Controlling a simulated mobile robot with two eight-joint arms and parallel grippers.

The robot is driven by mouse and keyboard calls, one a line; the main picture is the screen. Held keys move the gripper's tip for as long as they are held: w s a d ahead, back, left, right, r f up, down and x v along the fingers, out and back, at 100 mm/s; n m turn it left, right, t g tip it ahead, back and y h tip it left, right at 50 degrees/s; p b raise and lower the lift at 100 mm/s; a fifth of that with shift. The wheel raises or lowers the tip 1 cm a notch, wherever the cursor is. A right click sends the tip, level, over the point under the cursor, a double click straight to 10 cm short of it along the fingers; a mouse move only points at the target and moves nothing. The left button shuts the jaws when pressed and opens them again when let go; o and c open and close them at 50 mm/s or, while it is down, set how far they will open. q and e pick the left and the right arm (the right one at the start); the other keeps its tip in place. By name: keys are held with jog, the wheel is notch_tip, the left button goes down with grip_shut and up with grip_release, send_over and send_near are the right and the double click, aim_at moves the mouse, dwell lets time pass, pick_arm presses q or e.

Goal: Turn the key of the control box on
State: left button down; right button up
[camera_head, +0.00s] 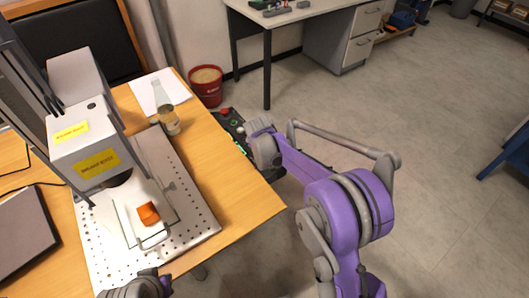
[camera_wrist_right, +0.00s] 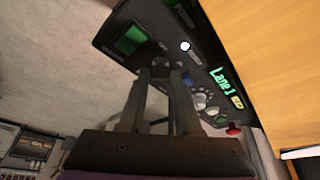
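The control box (camera_head: 232,132) is a dark panel beside the right edge of the wooden table, partly hidden by my right arm in the head view. In the right wrist view the control box (camera_wrist_right: 118,42) shows a green square button, a green display, several knobs and a red button. A small round dark part (camera_wrist_right: 160,68), perhaps the key switch, lies between my right fingertips. My right gripper (camera_wrist_right: 160,80) points at the panel with its fingers apart; contact cannot be told. In the head view my right gripper (camera_head: 262,140) is at the box. My left gripper (camera_head: 140,290) is partly cut off at the bottom edge.
The laser marker (camera_head: 85,140) stands on a perforated plate (camera_head: 205,225) on the table, with an orange piece (camera_head: 149,213) on it. A bottle (camera_head: 168,120) stands near the table's right edge. A red bucket (camera_head: 206,88) is on the floor behind.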

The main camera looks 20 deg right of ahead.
jog(key=o, duration=0.4)
jog(key=shift+c, duration=0.2)
jog(key=p+v, duration=0.1)
jog(key=v, duration=1)
jog(key=shift+f, duration=0.1)
jog(key=s+d+r+n+p, duration=0.2)
jog(key=s+r+p, duration=0.4)
jog(key=s+r, duration=0.6)
jog(key=s+n+t+y+p, duration=0.1)
jog(key=s+p, duration=0.4)
jog(key=s, duration=1.4)
jog(key=shift+d+f+n+y, duration=0.35)
jog(key=shift+d+n+y, duration=0.15)
jog(key=shift+n, duration=0.6)
